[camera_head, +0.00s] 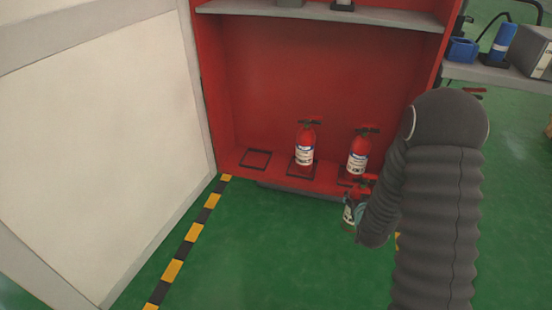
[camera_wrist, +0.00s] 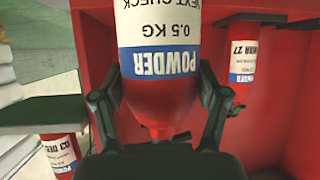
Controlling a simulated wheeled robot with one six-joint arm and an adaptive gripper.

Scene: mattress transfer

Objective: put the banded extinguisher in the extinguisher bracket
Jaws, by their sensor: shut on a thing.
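My gripper is shut on a red extinguisher with a white label and blue stripe. In the wrist view, the two dark fingers (camera_wrist: 160,104) clasp this held extinguisher (camera_wrist: 158,40) from both sides, and its label reads upside down. In the head view, the held extinguisher (camera_head: 349,209) is partly hidden by my arm, in front of the cabinet's lower right. Two similar extinguishers stand upright in the cabinet, one at the middle (camera_head: 305,146) and one at the right (camera_head: 358,153). An empty dark square bracket (camera_head: 255,159) lies on the cabinet floor at the left. I cannot tell a distinctive band on any.
The red cabinet (camera_head: 262,80) has a grey upper shelf (camera_head: 385,19) above the extinguishers. A white panel (camera_head: 95,140) stands at the left. A grey table (camera_head: 500,76) with blue items is at the right. The green floor in front is clear, with a striped line (camera_head: 188,243).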

